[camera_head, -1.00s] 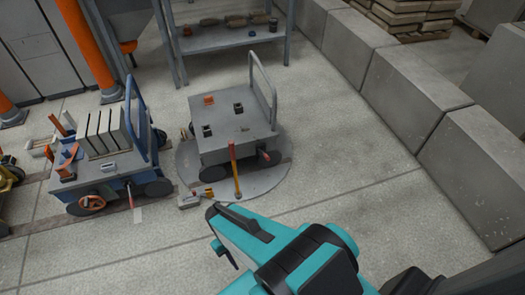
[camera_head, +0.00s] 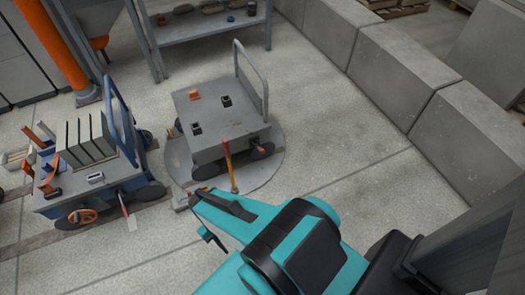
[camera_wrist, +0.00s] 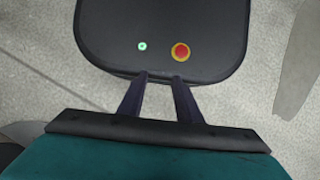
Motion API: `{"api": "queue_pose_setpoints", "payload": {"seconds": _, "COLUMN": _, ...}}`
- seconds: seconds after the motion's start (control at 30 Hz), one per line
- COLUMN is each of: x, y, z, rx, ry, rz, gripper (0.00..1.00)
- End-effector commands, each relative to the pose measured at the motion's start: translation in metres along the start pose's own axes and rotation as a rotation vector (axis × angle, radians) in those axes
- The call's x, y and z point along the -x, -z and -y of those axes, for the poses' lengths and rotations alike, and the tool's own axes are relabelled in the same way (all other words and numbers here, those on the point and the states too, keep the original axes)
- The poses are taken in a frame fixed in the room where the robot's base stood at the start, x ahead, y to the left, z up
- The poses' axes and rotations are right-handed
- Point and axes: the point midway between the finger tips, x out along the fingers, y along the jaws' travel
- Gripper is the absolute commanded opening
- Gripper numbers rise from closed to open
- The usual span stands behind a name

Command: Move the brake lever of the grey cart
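The grey cart (camera_head: 220,115) stands on a round floor plate in the head view, its hooped handle at the back right. A slim red-and-yellow lever (camera_head: 229,165) stands upright at its front side. A small red-tipped part (camera_head: 259,148) shows low by its right wheel. I cannot tell for certain which is the brake lever. My gripper (camera_wrist: 160,77) shows in the wrist view with two dark fingers apart and nothing between them. In the head view my teal arm is in the foreground, apart from the cart; the fingers are mostly hidden there.
A blue cart (camera_head: 95,185) with upright grey panels stands left of the grey cart. A shelf (camera_head: 205,38) is behind. Large concrete blocks (camera_head: 390,65) line the right. Floor (camera_head: 330,130) is clear between the plate and the blocks.

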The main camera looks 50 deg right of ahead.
Motion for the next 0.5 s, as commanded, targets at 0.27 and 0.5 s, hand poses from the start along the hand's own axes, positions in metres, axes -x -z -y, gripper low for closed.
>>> {"api": "queue_pose_setpoints", "payload": {"seconds": 0.27, "x": -0.001, "y": 0.008, "z": -0.002, "rx": -0.01, "ry": 0.012, "rz": -0.005, "gripper": 0.37}}
{"api": "queue_pose_setpoints", "payload": {"seconds": 0.5, "x": 0.002, "y": 0.047, "z": -0.014, "rx": -0.064, "ry": 0.079, "rz": -0.033, "gripper": 0.37}}
